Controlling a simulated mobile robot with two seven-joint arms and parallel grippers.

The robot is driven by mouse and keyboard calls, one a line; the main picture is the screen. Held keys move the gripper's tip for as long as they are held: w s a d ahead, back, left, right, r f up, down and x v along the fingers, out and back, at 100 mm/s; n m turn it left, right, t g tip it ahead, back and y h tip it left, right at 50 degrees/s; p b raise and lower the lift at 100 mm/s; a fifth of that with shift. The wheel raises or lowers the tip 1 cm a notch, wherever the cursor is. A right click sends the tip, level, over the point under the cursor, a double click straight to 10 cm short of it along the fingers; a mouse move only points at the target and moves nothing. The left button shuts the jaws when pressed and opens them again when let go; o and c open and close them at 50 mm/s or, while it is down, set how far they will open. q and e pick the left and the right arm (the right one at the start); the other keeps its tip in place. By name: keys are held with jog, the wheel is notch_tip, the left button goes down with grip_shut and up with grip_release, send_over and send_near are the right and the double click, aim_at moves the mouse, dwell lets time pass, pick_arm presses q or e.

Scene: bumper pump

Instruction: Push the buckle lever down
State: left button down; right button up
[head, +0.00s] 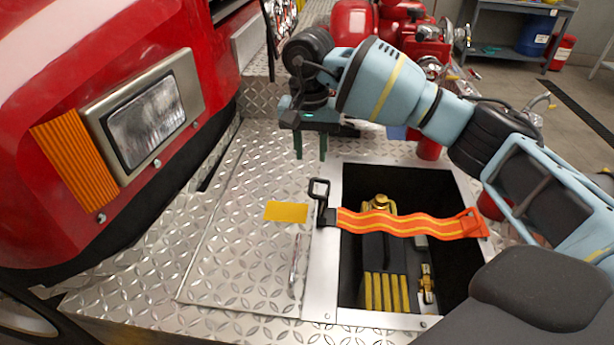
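A black buckle (328,215) sits on the left rim of an open compartment in the bumper deck. Its lever (319,189) is a black looped handle that stands up from the buckle. An orange strap (400,223) with yellow stripes runs from the buckle across the opening to the right rim. My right gripper (311,148) is above the deck, behind the buckle in the view, with its two greenish fingers pointing down. A narrow gap shows between the fingers and nothing is in it. It is apart from the lever. My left gripper does not show.
The open compartment (347,280) holds a dark pump unit with yellow ribs (385,292) and a brass fitting (428,284). A yellow label (286,212) lies on the diamond-plate deck (240,240). The red truck front (60,60) bounds the left. Red pump parts (352,22) stand behind.

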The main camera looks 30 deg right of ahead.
aim_at(311, 184)
jog(key=shift+s+f, duration=0.1)
jog(key=shift+f, duration=3.85)
grip_shut()
